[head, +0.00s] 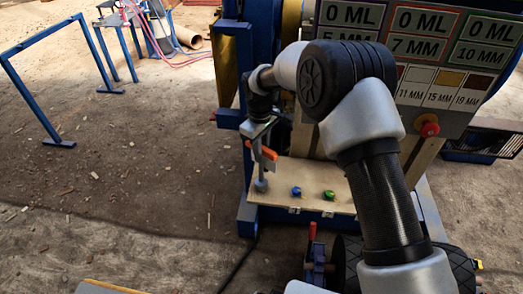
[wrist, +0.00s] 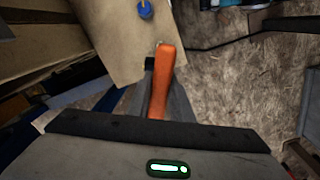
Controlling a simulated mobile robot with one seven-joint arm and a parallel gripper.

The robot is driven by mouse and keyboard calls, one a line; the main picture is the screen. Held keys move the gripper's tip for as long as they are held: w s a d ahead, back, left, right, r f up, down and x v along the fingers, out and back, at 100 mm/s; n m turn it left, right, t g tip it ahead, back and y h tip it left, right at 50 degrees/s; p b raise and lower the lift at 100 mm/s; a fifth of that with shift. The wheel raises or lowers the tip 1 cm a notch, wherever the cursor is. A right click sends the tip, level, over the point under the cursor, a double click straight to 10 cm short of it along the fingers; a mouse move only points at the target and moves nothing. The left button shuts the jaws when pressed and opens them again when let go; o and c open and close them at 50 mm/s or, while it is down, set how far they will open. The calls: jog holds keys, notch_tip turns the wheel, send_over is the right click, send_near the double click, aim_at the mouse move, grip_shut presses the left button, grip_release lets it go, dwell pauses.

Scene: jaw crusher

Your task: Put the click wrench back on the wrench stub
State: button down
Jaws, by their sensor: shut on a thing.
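My gripper (head: 260,138) is shut on the click wrench (head: 266,153), gripping its orange part above the left end of a plywood board (head: 312,176). A grey shaft hangs roughly upright below the orange part. Its lower end is at a round grey piece (head: 261,186) on the board; I cannot tell whether that is the wrench's end or a stub, or whether they touch. In the wrist view the orange part of the wrench (wrist: 162,85) lies between the dark fingers. A blue knob (head: 297,191) and a green knob (head: 329,195) stand further right on the board.
The blue machine frame (head: 242,100) rises just behind the board. A panel with labels (head: 400,60) and a red button (head: 429,126) is at the right. A red-handled clamp-like part (head: 314,240) stands in front. The dirt floor at left is open, beyond it a blue stand (head: 40,50).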

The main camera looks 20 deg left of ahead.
jog(key=shift+f+b, duration=0.3)
jog(key=shift+f, duration=0.4)
jog(key=c, duration=1.5)
grip_release()
